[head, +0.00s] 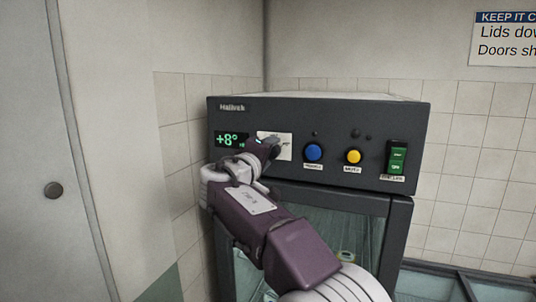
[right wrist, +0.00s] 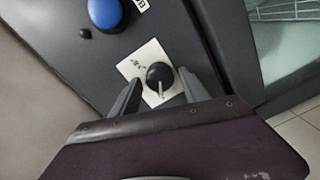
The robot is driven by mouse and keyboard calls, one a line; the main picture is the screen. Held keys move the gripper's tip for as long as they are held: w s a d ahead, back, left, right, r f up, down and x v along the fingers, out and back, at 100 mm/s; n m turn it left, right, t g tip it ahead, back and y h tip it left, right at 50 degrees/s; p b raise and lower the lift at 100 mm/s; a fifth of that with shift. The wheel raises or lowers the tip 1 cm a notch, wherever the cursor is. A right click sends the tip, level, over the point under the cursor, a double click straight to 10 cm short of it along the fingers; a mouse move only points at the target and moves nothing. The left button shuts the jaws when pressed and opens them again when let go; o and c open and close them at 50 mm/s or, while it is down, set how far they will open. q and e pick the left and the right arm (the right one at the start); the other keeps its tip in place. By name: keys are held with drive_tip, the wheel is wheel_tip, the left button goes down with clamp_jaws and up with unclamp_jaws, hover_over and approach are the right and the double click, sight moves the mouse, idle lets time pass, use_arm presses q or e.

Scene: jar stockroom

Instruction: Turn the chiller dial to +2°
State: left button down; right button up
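The chiller (head: 320,115) is a dark cabinet with a control panel and a glass door. Its display (head: 231,140) reads +8° in green. The dial is a black round knob (right wrist: 160,74) with a light pointer line, on a white plate (right wrist: 144,66); in the head view the plate (head: 286,150) is mostly behind my gripper. My right gripper (right wrist: 158,92) is open, with one finger on each side of the knob in the right wrist view. I cannot tell whether the fingers touch it. My left gripper is not in view.
Right of the dial are a blue button (head: 313,152), a yellow button (head: 353,157) and a green switch (head: 397,158). The blue button also shows in the right wrist view (right wrist: 106,14). A tiled wall (head: 465,130) stands behind, and a pale door (head: 30,150) is at the left.

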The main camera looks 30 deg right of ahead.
drive_tip(key=b+v, duration=0.4)
drive_tip(key=v, duration=0.5)
drive_tip(key=shift+d+f, duration=0.1)
idle(0.3)
